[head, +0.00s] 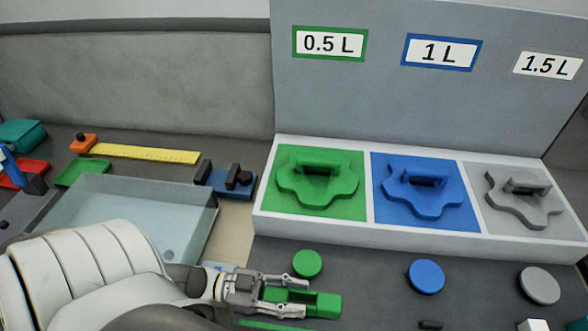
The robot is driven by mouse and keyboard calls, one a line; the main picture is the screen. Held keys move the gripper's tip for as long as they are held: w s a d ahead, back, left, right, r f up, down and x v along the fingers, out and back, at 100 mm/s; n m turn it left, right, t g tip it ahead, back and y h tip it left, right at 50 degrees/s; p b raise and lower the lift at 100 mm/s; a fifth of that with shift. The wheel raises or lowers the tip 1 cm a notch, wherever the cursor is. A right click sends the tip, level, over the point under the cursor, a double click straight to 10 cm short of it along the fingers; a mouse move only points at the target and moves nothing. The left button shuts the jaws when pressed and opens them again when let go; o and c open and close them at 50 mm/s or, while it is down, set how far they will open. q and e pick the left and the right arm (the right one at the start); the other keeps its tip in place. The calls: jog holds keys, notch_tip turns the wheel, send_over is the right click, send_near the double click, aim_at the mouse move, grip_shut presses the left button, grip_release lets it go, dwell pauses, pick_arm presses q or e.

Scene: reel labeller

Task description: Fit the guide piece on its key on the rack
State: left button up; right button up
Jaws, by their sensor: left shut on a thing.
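My left gripper (302,296) is shut on a green guide piece (328,304), a small block with a dark slot, low in the middle of the head view. The piece is in front of the white-framed rack (330,229) and apart from it. The rack has three coloured bays: a green key (318,189) under the 0.5 L label, a blue key (425,195) under 1 L and a grey key (522,203) under 1.5 L. Each has a wavy outline and a raised bar. My right gripper is not in view.
Green (307,263), blue (426,276) and grey (540,285) discs lie on the dark surface before the rack. A clear tray (130,215), a yellow ruler (145,153) and a blue fixture (226,182) are at left. A grey label panel (420,105) stands behind the rack.

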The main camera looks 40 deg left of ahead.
pick_arm(q)
jog(key=shift+w+a, duration=0.15)
jog(key=o, duration=1.2)
jog(key=shift+r, duration=0.15)
notch_tip(320, 180, up, 10)
jog(key=shift+f, duration=0.1)
dwell(0.4)
